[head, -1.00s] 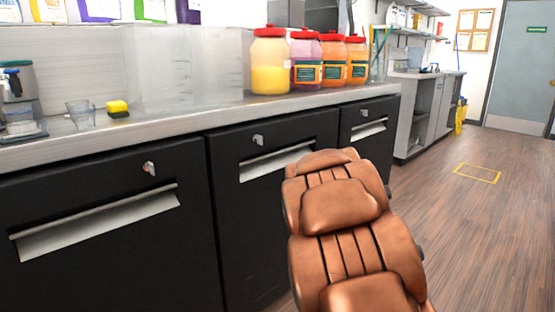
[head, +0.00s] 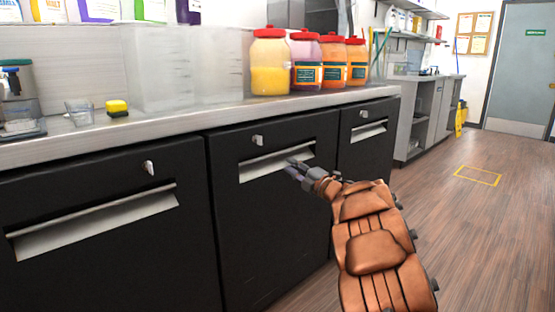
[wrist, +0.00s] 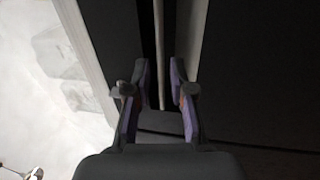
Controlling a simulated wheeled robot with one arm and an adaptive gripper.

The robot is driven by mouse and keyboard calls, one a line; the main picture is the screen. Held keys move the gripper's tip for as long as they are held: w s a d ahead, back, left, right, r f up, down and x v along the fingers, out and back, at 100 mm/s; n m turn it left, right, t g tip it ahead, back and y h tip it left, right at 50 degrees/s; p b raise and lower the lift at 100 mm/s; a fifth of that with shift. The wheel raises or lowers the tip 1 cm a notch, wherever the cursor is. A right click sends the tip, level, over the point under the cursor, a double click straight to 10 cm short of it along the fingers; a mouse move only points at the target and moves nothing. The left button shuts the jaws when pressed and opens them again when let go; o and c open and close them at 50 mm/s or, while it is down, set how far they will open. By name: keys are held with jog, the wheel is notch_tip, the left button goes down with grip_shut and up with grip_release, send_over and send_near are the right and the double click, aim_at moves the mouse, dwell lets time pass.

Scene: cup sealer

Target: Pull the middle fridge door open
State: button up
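The middle fridge door (head: 262,228) is black and sits flush with its neighbours. Its long pale handle (head: 262,167) runs across the upper part, below a small silver lock (head: 257,140). My gripper (head: 294,170) is at the right part of this handle. In the wrist view my gripper (wrist: 160,82) is open, with a finger on each side of the thin handle edge (wrist: 161,50). Gaps show between the edge and both fingers. In the head view the gripper hides part of the handle's right end.
The left fridge door (head: 90,240) and right fridge door (head: 368,145) are shut. The counter (head: 200,118) above carries clear bins, a yellow sponge and several red-lidded jars (head: 270,62).

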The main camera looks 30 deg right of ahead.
aim_at(278, 157)
jog(key=shift+b+x, duration=0.95)
jog(key=shift+x, duration=2.65)
grip_shut()
